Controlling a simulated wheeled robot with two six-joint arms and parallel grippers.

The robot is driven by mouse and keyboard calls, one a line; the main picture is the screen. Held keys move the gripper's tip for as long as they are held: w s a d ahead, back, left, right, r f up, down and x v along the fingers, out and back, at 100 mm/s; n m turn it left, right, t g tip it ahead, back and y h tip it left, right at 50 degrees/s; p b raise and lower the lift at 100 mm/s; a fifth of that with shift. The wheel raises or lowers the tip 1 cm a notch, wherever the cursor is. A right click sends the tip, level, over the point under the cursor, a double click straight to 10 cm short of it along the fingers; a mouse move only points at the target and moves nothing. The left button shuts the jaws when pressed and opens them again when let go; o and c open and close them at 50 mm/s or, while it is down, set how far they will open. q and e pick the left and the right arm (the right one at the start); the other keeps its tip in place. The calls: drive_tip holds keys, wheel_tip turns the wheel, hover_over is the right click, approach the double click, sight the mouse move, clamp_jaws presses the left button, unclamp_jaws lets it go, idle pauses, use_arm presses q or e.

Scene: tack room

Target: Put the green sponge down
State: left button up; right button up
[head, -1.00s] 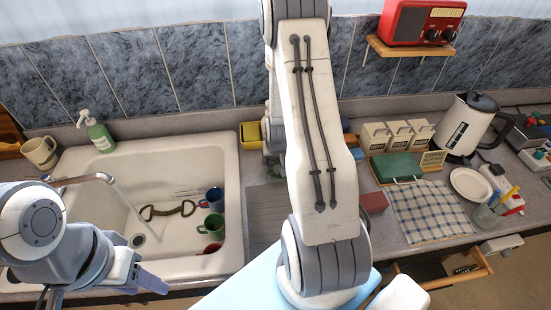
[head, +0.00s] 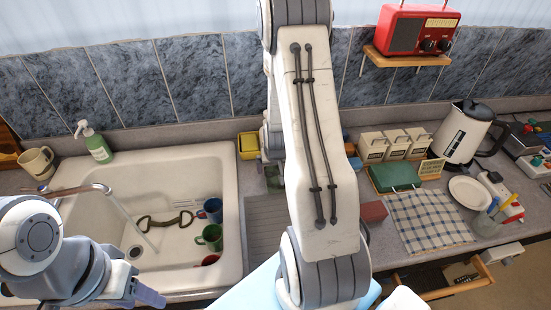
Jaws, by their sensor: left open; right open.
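I cannot make out the green sponge for certain. A small dark green thing (head: 274,178) lies on the counter between the sink and my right arm, partly covered by that arm; I cannot tell if it is the sponge. My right arm crosses the middle of the head view and bends back behind itself. Its gripper and fingertips are hidden there. My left gripper (head: 148,296) is low over the sink's front edge, open, with nothing visible in it.
The white sink (head: 165,245) holds green (head: 210,236) and blue (head: 211,209) mugs. A yellow container (head: 248,146) stands at its right. A green box (head: 393,177), checked cloth (head: 430,220), plate (head: 469,192) and kettle (head: 466,133) crowd the right. A drawer (head: 465,280) stands open below.

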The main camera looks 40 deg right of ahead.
sight(275, 178)
drive_tip(key=v, duration=0.7)
drive_tip(key=shift+w, duration=0.1)
drive_tip(key=s+a+r+n+y+p, duration=0.1)
drive_tip(key=a+r+n, duration=0.2)
drive_tip(key=a, duration=0.5)
drive_tip(key=s+a+r+n+g+y, duration=0.15)
drive_tip(key=a+r, duration=0.25)
drive_tip(key=a, duration=0.4)
drive_tip(key=s+a+r+n+y+p, duration=0.1)
drive_tip(key=s+a+r+n, duration=0.15)
drive_tip(key=a, duration=0.55)
drive_tip(key=s+a+r+n+g, duration=0.1)
drive_tip(key=s+a+r+n, duration=0.1)
drive_tip(key=s, duration=0.4)
drive_tip(key=s+a+r+n+g, duration=0.1)
drive_tip(key=s+a+r+n, duration=0.2)
drive_tip(key=s+a, duration=0.3)
drive_tip(key=shift+s+r+n, duration=0.15)
drive_tip(key=shift+s+n, duration=0.65)
drive_tip(key=shift+n, duration=0.1)
drive_tip(key=shift+a, duration=0.1)
